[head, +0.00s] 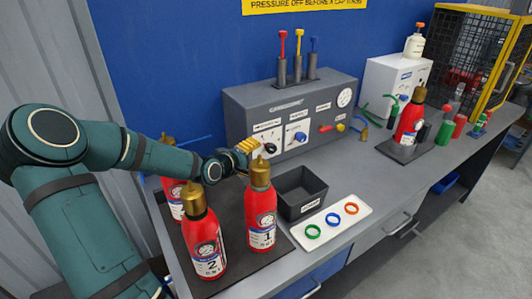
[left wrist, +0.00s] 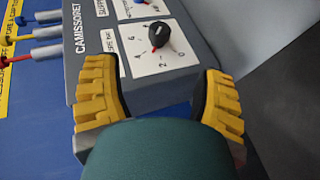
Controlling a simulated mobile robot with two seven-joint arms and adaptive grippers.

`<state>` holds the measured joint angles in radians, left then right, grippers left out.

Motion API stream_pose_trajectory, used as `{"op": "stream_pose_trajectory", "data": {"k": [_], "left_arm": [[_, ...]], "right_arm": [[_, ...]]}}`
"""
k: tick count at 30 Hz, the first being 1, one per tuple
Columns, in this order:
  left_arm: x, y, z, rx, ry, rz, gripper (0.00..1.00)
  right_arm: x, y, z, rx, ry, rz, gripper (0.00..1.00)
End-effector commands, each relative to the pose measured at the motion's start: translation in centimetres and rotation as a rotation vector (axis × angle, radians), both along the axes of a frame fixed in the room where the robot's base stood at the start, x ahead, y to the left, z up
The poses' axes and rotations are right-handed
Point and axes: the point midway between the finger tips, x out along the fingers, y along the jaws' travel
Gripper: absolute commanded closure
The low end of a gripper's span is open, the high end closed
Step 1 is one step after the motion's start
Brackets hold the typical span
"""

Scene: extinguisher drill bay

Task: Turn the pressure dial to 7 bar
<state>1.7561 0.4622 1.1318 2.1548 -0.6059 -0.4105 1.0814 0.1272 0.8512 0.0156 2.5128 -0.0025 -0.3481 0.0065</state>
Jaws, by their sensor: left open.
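The pressure dial is a black knob (left wrist: 160,36) with a red-marked tip, on a white numbered plate on the grey console (left wrist: 85,60). In the left wrist view its red tip points down the picture, toward the low numbers; I cannot read the exact value. In the head view the dial plate (head: 266,141) is on the left of the console front, partly behind my gripper. My left gripper (head: 250,145) has yellow ribbed fingers. It also shows in the left wrist view (left wrist: 158,78), open and empty, with the knob beyond its fingertips and apart from them. My right gripper is not in view.
A second panel with a blue knob (head: 299,137) sits right of the dial. Red extinguishers, marked 1 (head: 261,215) and 2 (head: 204,240), stand in front of the console. A black bin (head: 300,193) and a white tray (head: 348,228) with coloured rings lie nearby.

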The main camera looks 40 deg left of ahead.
Motion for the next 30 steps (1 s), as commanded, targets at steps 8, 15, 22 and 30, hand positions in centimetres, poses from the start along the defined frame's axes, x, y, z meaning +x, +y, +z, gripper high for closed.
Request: {"op": "stream_pose_trajectory", "data": {"k": [8, 15, 22, 30], "left_arm": [[2.4, 0.3, -1.2, 0.0, -0.002, -0.003, 0.3], [5.7, 0.7, -2.4, -0.001, -0.002, -0.002, 0.3], [8.9, 1.2, -3.6, -0.002, -0.002, -0.001, 0.3], [11.8, 1.7, -4.7, 0.0, -0.001, 0.0, 0.3]], "right_arm": [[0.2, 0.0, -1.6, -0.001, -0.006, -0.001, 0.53], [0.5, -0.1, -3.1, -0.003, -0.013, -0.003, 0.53], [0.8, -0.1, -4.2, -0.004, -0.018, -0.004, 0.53], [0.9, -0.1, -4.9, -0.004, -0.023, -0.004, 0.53]]}}
